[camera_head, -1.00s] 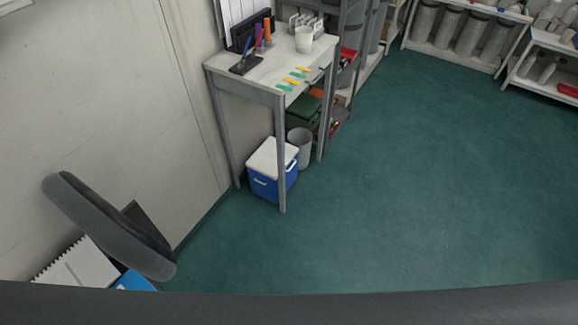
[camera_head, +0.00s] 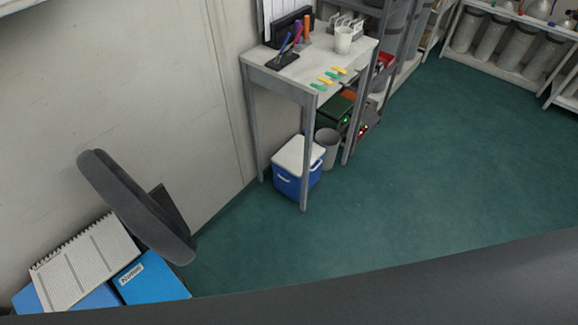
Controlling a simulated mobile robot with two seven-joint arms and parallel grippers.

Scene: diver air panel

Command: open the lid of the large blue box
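A blue box (camera_head: 291,184) with a white lid (camera_head: 298,154) and a light handle on its front stands on the floor under the small desk, beside the wall. Its lid is shut. A front leg of the desk passes in front of the box's right part. No other large blue box shows, and I cannot tell whether this is the one named. Neither of my grippers is in view.
The grey desk (camera_head: 285,79) bears pens, a cup and coloured clips. A grey bin (camera_head: 328,147) stands right of the box. A dark padded piece (camera_head: 137,207), blue folders (camera_head: 147,279) and a notebook (camera_head: 84,262) are at lower left. The green floor (camera_head: 430,165) is open at right.

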